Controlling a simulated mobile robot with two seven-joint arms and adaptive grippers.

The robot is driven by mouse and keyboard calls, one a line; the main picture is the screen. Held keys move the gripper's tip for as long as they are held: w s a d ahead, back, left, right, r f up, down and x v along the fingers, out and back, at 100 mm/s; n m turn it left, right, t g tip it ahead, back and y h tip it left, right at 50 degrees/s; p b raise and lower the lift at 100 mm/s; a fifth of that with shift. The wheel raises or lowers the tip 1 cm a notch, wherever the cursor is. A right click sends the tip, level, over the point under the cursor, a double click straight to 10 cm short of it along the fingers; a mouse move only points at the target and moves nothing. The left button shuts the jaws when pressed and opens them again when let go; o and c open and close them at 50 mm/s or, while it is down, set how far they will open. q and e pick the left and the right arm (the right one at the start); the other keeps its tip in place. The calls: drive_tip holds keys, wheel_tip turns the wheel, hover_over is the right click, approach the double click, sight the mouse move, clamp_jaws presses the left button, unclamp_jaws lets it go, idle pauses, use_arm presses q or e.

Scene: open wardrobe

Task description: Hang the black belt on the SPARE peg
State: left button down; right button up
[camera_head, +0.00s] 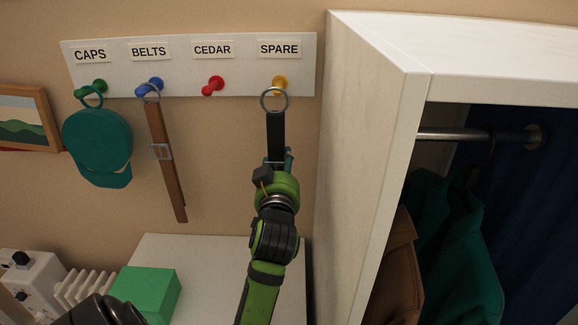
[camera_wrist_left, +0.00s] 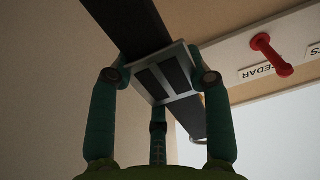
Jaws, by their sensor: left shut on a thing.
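The black belt (camera_head: 276,130) hangs straight down from a metal ring (camera_head: 274,99) in the head view. The ring's top overlaps the yellow SPARE peg (camera_head: 279,83); I cannot tell whether the peg passes through it. My left gripper (camera_head: 277,160) is below the ring, shut on the belt at its buckle. In the left wrist view the fingers of my left gripper (camera_wrist_left: 160,82) close on both sides of the square silver buckle (camera_wrist_left: 164,73), with the black strap (camera_wrist_left: 130,22) running through it. The belt's lower part is hidden behind my arm in the head view. My right gripper is not in view.
A teal cap (camera_head: 97,145) hangs on the green CAPS peg, and a brown belt (camera_head: 165,170) on the blue BELTS peg. The red CEDAR peg (camera_head: 212,86) is empty. The white wardrobe side (camera_head: 360,150) stands close to the right. A green box (camera_head: 147,292) sits below.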

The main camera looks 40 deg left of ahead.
use_arm(q)
drive_tip(key=shift+w+a, duration=0.35)
drive_tip(key=shift+w, duration=0.05)
drive_tip(key=shift+w+a+f, duration=0.1)
drive_tip(key=shift+w+a, duration=0.1)
drive_tip(key=shift+w, duration=0.1)
drive_tip(key=shift+b+x, duration=0.35)
drive_tip(key=shift+x, duration=0.45)
drive_tip(key=f+b+x, duration=0.1)
drive_tip(key=b+x, duration=0.1)
drive_tip(key=x, duration=0.6)
drive_tip(key=shift+f, duration=0.3)
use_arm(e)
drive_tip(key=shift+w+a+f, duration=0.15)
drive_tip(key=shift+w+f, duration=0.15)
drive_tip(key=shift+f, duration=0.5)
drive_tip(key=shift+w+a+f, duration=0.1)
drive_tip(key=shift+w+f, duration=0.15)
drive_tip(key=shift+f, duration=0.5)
use_arm(q)
drive_tip(key=shift+d, duration=0.1)
